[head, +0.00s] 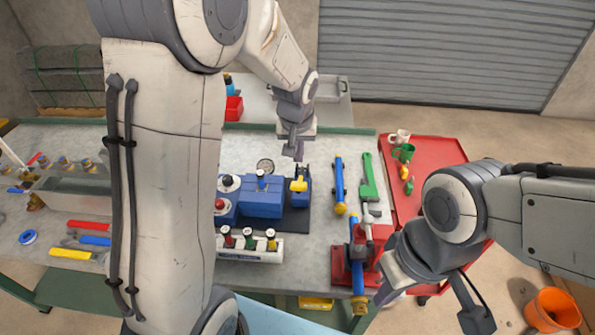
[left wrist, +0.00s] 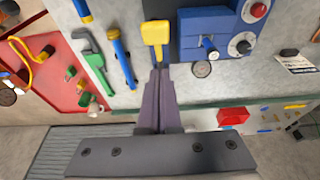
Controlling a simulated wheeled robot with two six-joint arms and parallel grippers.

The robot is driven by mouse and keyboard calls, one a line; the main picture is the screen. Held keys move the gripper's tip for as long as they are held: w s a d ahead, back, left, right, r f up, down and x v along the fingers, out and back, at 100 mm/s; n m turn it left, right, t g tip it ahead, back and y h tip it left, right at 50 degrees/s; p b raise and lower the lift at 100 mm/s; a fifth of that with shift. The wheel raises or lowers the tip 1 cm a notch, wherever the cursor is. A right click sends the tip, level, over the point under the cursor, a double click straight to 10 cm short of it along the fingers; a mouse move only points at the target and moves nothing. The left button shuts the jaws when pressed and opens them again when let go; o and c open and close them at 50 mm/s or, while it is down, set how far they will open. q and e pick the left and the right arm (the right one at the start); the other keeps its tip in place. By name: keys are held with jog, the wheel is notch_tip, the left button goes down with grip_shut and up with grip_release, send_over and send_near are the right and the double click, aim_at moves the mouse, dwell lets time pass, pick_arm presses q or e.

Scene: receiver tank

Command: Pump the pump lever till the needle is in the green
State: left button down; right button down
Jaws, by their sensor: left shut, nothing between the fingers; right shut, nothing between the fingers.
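The pump lever has a yellow handle (head: 299,185) and stands on a blue pump body at the right end of the blue tank (head: 262,205). The yellow handle also shows in the left wrist view (left wrist: 155,33). My left gripper (head: 299,156) is shut and empty, with its fingertips just behind the handle; I cannot tell whether they touch it. The round gauge (head: 265,165) stands behind the tank and shows in the left wrist view (left wrist: 202,69); its needle is too small to read. My right gripper (head: 385,293) is shut and empty at the bench's front right.
A blue-yellow tool (head: 339,185) and a green wrench (head: 369,178) lie right of the pump. A red vise (head: 347,262) stands at the front right. A white rack (head: 250,250) with colored-top items stands before the tank. A red cart (head: 431,150) adjoins the bench.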

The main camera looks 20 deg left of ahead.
pick_arm(q)
jog(key=p, duration=0.1)
send_over(298, 182)
jog(key=s, duration=0.1)
notch_tip(298, 182, down, 5)
jog(key=shift+d+f, duration=0.1)
jog(key=shift+s+f, duration=0.15)
jog(key=shift+f, duration=0.2)
pick_arm(e)
jog(key=shift+r, duration=0.65)
